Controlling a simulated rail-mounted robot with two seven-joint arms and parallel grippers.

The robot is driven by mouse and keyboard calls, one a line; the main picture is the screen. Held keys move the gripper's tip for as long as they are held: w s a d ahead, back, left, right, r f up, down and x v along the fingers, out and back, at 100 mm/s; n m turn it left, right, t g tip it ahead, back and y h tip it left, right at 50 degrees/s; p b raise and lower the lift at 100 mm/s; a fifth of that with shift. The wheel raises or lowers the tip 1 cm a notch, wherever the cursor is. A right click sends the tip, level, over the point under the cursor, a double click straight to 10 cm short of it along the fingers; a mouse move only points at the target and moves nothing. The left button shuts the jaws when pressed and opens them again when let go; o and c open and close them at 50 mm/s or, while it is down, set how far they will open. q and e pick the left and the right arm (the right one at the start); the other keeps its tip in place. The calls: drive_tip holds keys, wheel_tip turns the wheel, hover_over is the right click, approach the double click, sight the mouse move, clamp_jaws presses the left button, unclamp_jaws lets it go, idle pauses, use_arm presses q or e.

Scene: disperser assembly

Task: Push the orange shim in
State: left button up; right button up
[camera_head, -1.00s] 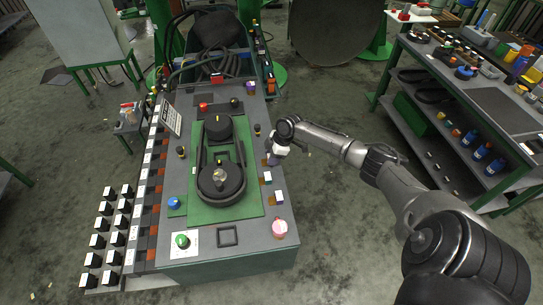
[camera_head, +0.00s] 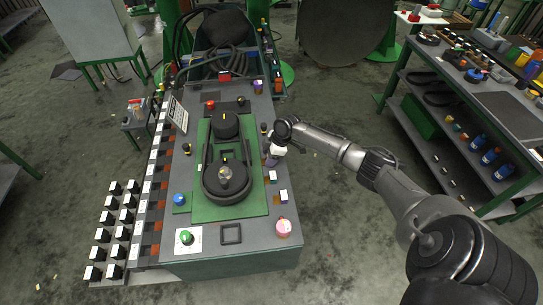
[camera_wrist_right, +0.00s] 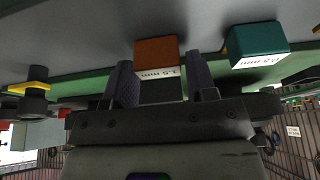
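The orange shim (camera_wrist_right: 156,50) is a small block with a white label reading 1.5 mm in the right wrist view. It sits ahead of and between the two fingertips of my right gripper (camera_wrist_right: 162,68). The fingers are spread, with a visible gap on both sides of the shim. In the head view my right gripper (camera_head: 271,158) is at the right edge of the bench top, and I cannot make out the orange shim there. My left gripper is not in view.
A teal block (camera_wrist_right: 257,45) marked 0.5 mm is right of the orange one. The bench (camera_head: 260,238) carries a green plate (camera_head: 205,213) with a dark pulley-like assembly (camera_head: 226,183). A blue button (camera_head: 179,199) and a green button (camera_head: 185,237) are on its left side.

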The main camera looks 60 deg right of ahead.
drive_tip(key=shift+o, duration=1.3)
drive_tip(key=v, duration=1.4)
drive_tip(key=shift+w, duration=0.1)
drive_tip(key=shift+m, duration=0.3)
